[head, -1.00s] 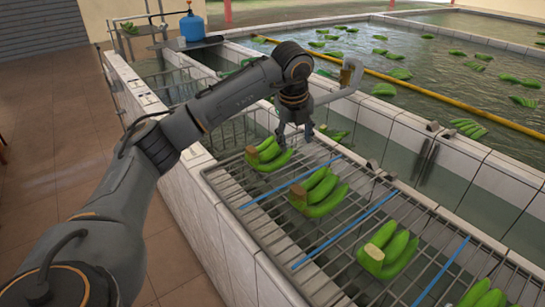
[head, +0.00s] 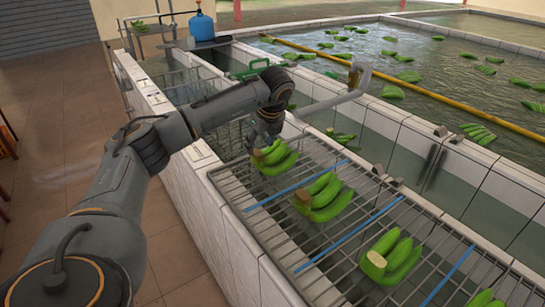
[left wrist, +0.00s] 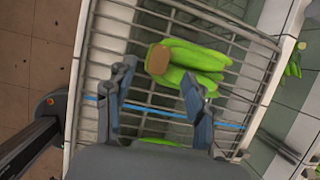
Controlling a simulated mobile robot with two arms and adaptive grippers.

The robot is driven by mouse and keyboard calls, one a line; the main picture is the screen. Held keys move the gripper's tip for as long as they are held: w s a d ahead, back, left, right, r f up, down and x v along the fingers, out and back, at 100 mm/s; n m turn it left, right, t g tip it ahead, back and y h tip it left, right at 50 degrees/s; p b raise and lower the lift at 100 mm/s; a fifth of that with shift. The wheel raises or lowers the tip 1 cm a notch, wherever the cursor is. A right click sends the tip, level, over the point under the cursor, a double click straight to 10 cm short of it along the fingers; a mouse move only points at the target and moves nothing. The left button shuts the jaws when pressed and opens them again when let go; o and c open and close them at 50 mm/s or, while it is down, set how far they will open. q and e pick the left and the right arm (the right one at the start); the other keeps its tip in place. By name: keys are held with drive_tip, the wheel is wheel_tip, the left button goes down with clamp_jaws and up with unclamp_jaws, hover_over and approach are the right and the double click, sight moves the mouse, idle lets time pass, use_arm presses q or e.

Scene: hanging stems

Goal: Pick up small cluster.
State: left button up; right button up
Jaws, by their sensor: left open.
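Small green banana clusters rest on a metal rack. The farthest cluster (head: 277,160) lies near the rack's far end, and a second cluster (head: 323,196) lies nearer, past a blue strip. My left gripper (head: 264,140) is just over the farthest cluster and partly hides its cut crown. In the left wrist view my open left gripper (left wrist: 158,75) has its fingers spread, with a cluster (left wrist: 196,58) just beyond and between the tips, its brown crown toward the left finger. Contact cannot be told. My right gripper is not in view.
The slatted rack (head: 228,190) sits on a tiled trough and carries blue strips (head: 350,235) between clusters. A third cluster (head: 393,258) lies nearer. A grey pipe (head: 340,98) stands close behind the gripper. A water tank with floating bananas lies beyond.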

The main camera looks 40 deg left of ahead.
sight(257, 151)
use_arm(q)
drive_tip(key=p+x, duration=0.1)
drive_tip(key=x, duration=0.3)
drive_tip(key=shift+s+a, duration=0.1)
drive_tip(key=shift+a, duration=0.15)
drive_tip(key=shift+r, duration=0.1)
clamp_jaws()
drive_tip(key=shift+r, duration=0.1)
